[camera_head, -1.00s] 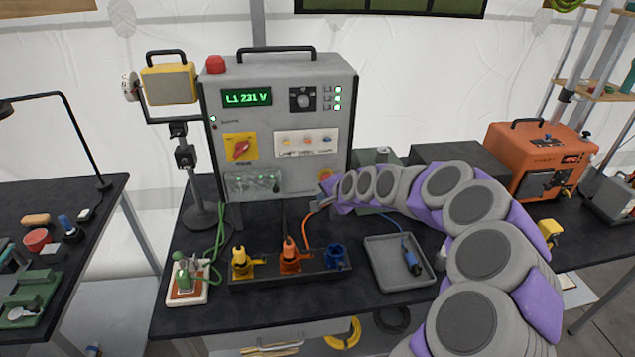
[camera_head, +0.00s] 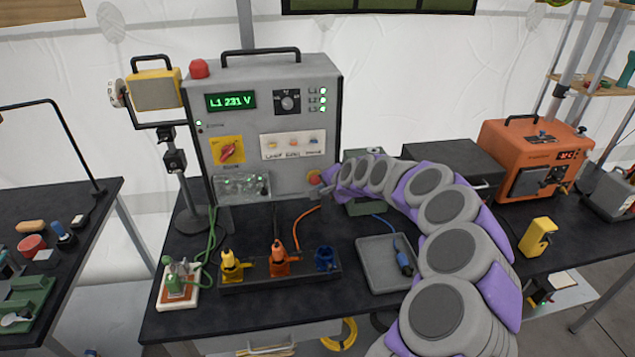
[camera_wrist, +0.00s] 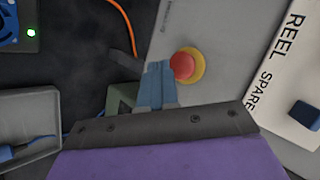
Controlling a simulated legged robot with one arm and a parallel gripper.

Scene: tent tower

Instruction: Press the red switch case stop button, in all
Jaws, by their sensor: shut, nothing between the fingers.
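The grey switch case (camera_head: 265,110) stands upright on the dark bench. Its red stop button (camera_head: 314,177), on a yellow ring, is at the lower right of the front panel; it also shows in the wrist view (camera_wrist: 183,67). My gripper (camera_head: 327,188) is shut and empty, at the lower right of the button in the head view. In the wrist view the blue fingertips (camera_wrist: 159,67) lie just left of the button. I cannot tell whether they touch it. The green display (camera_head: 231,101) is lit and reads about 231 V.
A socket strip (camera_head: 300,268) with coloured plugs and a grey tray (camera_head: 370,250) lie in front of the case. A yellow work lamp (camera_head: 156,88) stands left, an orange unit (camera_head: 535,155) right. A red dome (camera_head: 199,68) sits on top of the case.

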